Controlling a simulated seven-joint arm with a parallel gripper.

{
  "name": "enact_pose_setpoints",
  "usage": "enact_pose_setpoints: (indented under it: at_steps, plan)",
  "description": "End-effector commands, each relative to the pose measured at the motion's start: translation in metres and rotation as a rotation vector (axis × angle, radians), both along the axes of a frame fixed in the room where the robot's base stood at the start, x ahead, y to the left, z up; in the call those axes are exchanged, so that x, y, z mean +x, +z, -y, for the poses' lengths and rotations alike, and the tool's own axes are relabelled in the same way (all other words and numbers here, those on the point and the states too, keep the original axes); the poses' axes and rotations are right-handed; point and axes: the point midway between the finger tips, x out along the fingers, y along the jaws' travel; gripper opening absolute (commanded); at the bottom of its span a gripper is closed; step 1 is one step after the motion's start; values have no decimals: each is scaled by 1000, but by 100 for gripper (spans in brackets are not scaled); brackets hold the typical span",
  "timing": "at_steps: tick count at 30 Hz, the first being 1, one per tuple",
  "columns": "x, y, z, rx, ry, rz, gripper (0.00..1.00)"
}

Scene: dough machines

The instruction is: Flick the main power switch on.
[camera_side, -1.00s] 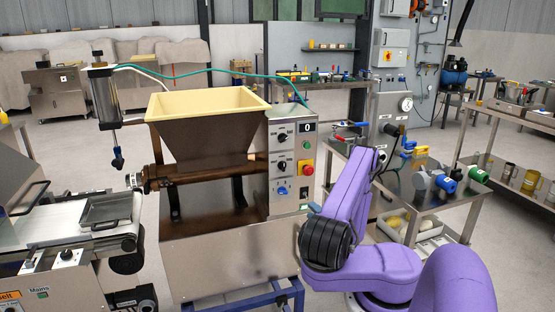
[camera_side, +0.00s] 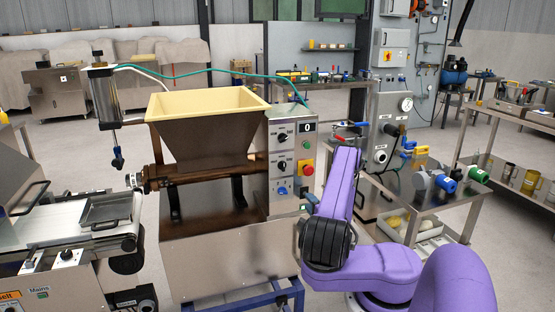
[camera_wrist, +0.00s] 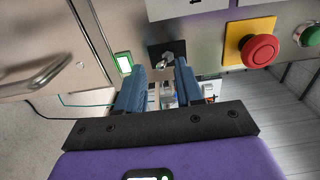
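In the wrist view, a small silver toggle lever on a black plate (camera_wrist: 166,54) sits on the control box, just beyond and between my fingertips. No label shows that it is the main power switch. My gripper (camera_wrist: 158,72) has its two blue fingers apart with a gap between them. I cannot tell whether either finger touches the lever.
A red emergency stop on a yellow plate (camera_wrist: 259,50) is right of my fingers, with a green button (camera_wrist: 307,34) beyond it. A metal handle (camera_wrist: 40,75) is at the left. The hopper (camera_side: 208,118) and a steel bench (camera_side: 440,183) flank the box.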

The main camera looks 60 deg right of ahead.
Motion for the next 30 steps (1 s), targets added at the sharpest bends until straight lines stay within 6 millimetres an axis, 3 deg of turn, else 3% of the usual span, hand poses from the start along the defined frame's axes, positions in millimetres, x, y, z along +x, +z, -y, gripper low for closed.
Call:
enact_pose_setpoints:
  at_steps: [17,30]
  plan:
    - [6,0,7,1,-1,0,36]
    - [6,11,7,1,0,1,36]
